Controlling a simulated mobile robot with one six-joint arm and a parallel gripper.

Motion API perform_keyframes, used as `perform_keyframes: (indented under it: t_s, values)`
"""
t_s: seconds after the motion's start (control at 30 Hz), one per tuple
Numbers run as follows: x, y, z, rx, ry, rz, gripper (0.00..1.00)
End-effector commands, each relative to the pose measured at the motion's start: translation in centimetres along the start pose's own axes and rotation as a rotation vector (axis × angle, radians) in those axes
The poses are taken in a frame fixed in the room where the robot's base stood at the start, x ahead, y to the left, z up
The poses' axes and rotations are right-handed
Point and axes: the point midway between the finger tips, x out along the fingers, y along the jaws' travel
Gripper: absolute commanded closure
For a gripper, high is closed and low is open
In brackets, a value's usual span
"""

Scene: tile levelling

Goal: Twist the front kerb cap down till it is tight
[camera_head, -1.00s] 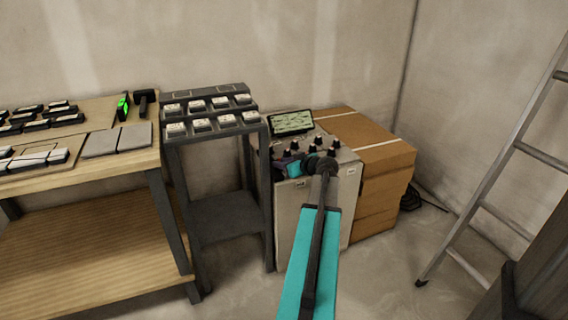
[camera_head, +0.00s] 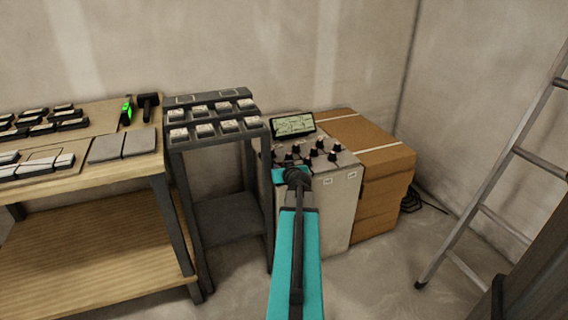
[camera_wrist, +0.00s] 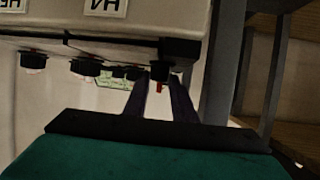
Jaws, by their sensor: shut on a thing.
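My gripper (camera_wrist: 159,86) shows in the wrist view with its two dark fingers shut on a small black cap (camera_wrist: 158,74) with an orange mark. The view is upside down, so the cap hangs from the light grey box (camera_wrist: 150,42). In the head view my teal arm end covers the fingers, at the near left part of the same box (camera_head: 328,205). Several other black caps with reddish marks stand on the box top, one at the right (camera_head: 332,156). I cannot tell how far down the held cap is.
A small screen (camera_head: 293,125) stands at the box's back. Cardboard boxes (camera_head: 382,172) are close at the right. A dark metal rack (camera_head: 224,208) with several small tiles stands close at the left, beside a wooden workbench (camera_head: 90,245). A ladder (camera_head: 497,170) leans at the right.

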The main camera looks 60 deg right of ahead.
Motion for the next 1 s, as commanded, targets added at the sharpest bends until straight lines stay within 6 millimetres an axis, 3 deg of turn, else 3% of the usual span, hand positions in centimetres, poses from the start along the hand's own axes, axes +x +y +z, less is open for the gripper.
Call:
perform_keyframes:
  t_s: [0.7, 0.73, 0.8, 0.83, 1.0]
  values:
    - [-0.04, 0.3, 0.02, 0.019, 0.002, 0.054, 0.98]
    - [-0.04, 0.3, 0.02, 0.019, 0.002, 0.054, 0.73]
    - [-0.03, 0.27, 0.02, 0.019, 0.002, 0.053, 0.61]
    - [-0.03, 0.24, 0.02, 0.019, 0.002, 0.052, 0.57]
    - [-0.01, 0.13, 0.02, 0.019, 0.001, 0.05, 0.57]
